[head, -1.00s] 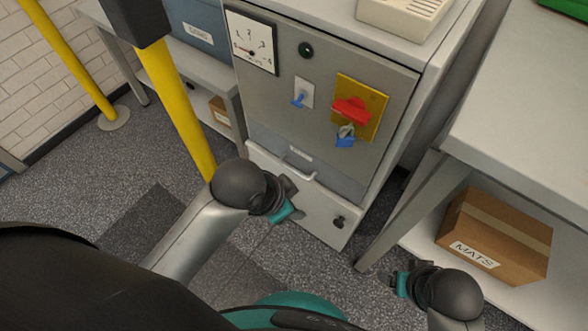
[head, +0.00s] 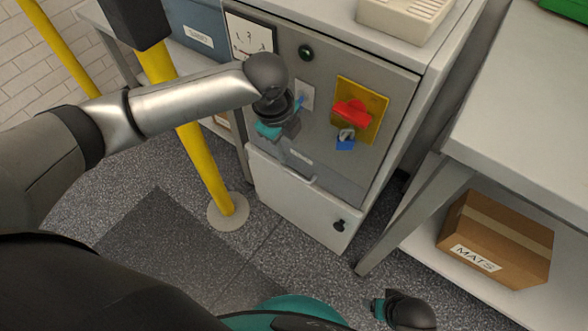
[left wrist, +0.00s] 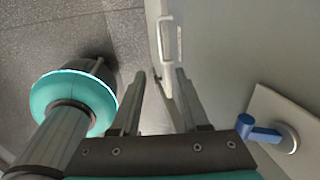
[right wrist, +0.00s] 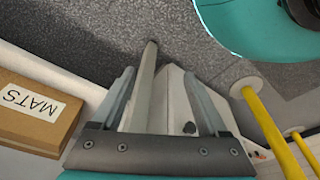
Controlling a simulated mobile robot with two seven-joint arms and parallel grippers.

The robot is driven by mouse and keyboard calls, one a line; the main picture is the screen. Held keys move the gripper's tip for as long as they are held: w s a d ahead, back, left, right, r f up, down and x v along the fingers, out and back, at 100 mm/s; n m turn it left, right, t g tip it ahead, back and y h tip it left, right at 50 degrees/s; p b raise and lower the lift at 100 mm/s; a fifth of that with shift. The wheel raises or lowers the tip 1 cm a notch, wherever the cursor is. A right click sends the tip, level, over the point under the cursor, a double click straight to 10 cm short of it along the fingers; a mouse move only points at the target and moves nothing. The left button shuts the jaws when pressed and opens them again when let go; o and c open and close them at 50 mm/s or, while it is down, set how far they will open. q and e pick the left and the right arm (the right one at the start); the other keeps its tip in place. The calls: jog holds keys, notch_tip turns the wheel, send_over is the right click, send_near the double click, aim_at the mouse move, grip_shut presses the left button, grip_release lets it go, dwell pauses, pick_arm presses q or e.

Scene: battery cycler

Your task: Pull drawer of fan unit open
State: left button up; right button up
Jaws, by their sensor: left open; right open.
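The fan unit is a grey cabinet (head: 390,75) in the middle of the head view. Its light drawer front (head: 290,200) sits low, with a pale bar handle (head: 303,178) along the upper edge. The handle also shows at the top of the left wrist view (left wrist: 168,38). My left gripper (head: 290,138) is open and empty in front of the panel, above the handle and apart from it, partly covering the panel. In its wrist view the fingers (left wrist: 159,76) point towards the handle side.
The panel carries a blue lever (head: 300,102), a red rotary switch (head: 352,112) on a yellow plate and a blue padlock (head: 345,144). A yellow post (head: 205,165) stands left. A bench with a MATS box (head: 497,240) is right. Floor before the drawer is clear.

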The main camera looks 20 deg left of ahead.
pick_arm(q)
jog(key=shift+f+b, duration=0.5)
jog(key=shift+f, duration=0.45)
jog(key=b, duration=0.3)
send_near(295, 174)
jog(key=f+b, duration=0.2)
jog(key=f, duration=0.1)
jog(key=f+b, duration=0.1)
jog(key=f, duration=0.1)
jog(key=shift+w+d+f, duration=0.2)
jog(key=shift+w, duration=0.2)
jog(key=shift+w+f+b, duration=0.1)
jog(key=shift+f+b, duration=0.6)
jog(key=shift+f, duration=0.05)
jog(key=shift+w+f, duration=0.1)
jog(key=shift+f, duration=0.25)
pick_arm(e)
jog(key=w+a+r+t, duration=0.2)
jog(key=w+r, duration=0.1)
jog(key=r, duration=0.4)
jog(key=w+a+r+t+y, duration=0.1)
jog(key=w+r+t, duration=0.1)
jog(key=r, duration=0.5)
jog(key=shift+w+a+t, duration=0.3)
jog(key=shift+w+a, duration=0.05)
jog(key=shift+w, duration=0.5)
jog(key=shift+r, duration=0.1)
pick_arm(q)
grip_shut()
